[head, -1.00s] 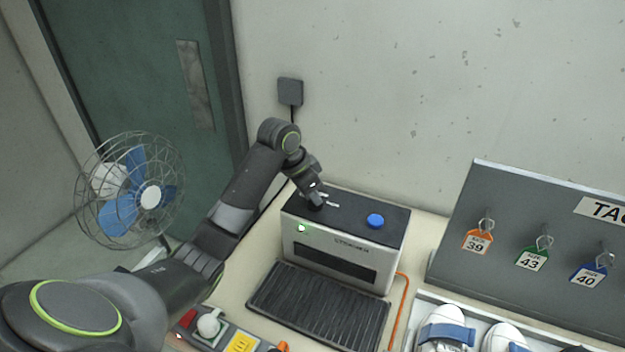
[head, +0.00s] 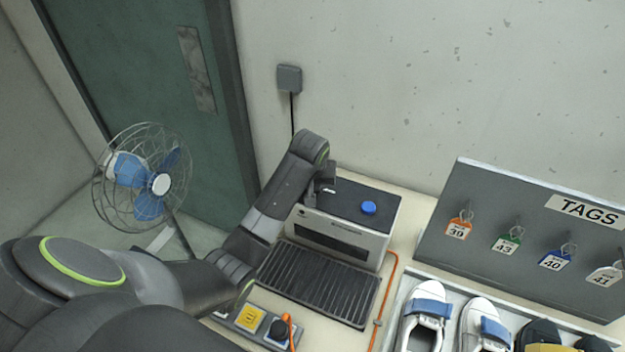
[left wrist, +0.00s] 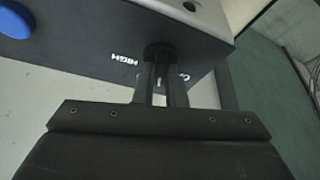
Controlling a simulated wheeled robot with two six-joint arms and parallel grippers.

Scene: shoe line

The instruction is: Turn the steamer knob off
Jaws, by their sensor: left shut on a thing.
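The steamer (head: 338,238) is a box with a dark top and a pale front, standing at the back of the bench. A blue button (head: 369,208) sits on its top. It also shows in the left wrist view (left wrist: 14,20). My left gripper (left wrist: 161,72) is over the left end of the steamer's top, its fingers shut around the dark knob (left wrist: 158,51). Beside the knob is a white "HIGH" mark, seen upside down; another mark is partly hidden by a finger. In the head view my arm covers the knob and the green light. My right gripper is not in view.
A black ribbed mat (head: 318,283) lies before the steamer, with an orange cable (head: 385,290) to its right. A tag board (head: 530,240) and a tray of shoes (head: 398,300) stand at right. A wire fan (head: 145,180) is at left.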

